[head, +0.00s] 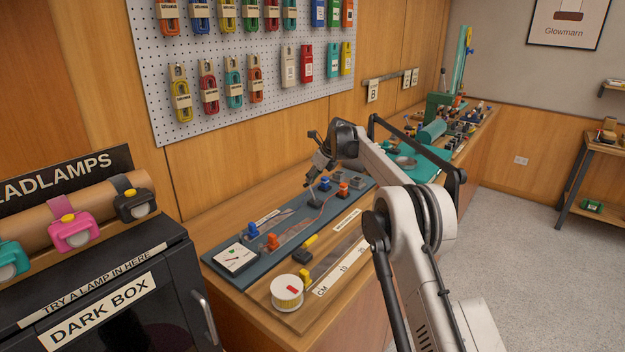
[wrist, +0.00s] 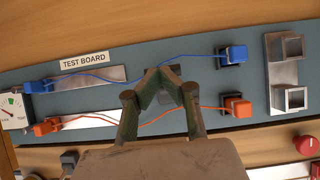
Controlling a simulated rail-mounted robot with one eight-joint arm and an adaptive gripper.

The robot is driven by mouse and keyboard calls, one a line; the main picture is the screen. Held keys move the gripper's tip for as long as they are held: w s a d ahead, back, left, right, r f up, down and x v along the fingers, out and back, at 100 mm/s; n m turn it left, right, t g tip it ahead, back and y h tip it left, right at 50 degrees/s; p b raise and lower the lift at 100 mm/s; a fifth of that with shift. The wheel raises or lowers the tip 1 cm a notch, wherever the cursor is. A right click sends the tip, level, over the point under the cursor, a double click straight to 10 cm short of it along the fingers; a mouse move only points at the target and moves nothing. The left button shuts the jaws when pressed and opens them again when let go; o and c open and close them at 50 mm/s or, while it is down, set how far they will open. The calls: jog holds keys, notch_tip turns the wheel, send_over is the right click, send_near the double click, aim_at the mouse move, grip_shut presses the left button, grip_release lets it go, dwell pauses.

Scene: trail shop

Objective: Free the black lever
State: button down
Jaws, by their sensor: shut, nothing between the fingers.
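My gripper (head: 316,178) is over the middle of the slate-blue test board (head: 228,278). In the wrist view its fingers (wrist: 163,72) come together at the tips, with nothing held between them. A small dark piece (wrist: 174,70) shows just behind the fingertips on the board; the fingers partly cover it. I cannot tell whether it is the black lever or whether the fingertips touch it. A blue wire runs from a blue clip (wrist: 36,86) to a blue block (wrist: 236,53). An orange wire runs from an orange clip (wrist: 43,128) to an orange block (wrist: 238,107).
A grey bracket with two square sockets (wrist: 276,90) stands at the board's right end. A dial meter (head: 237,258) sits at its left end. A white spool (head: 287,293), a ruler strip (head: 345,268) and a red knob (wrist: 307,145) lie nearby. The dark box (head: 110,300) stands at left.

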dwell(0.4)
jog(key=shift+s+d+r, duration=0.4)
jog(key=shift+d+r, duration=0.05)
jog(key=shift+d, duration=0.15)
jog(key=w+a+r+b+v, duration=0.1)
jog(key=v, duration=1)
jog(key=shift+a+r, duration=0.3)
jog(key=shift+r, duration=0.1)
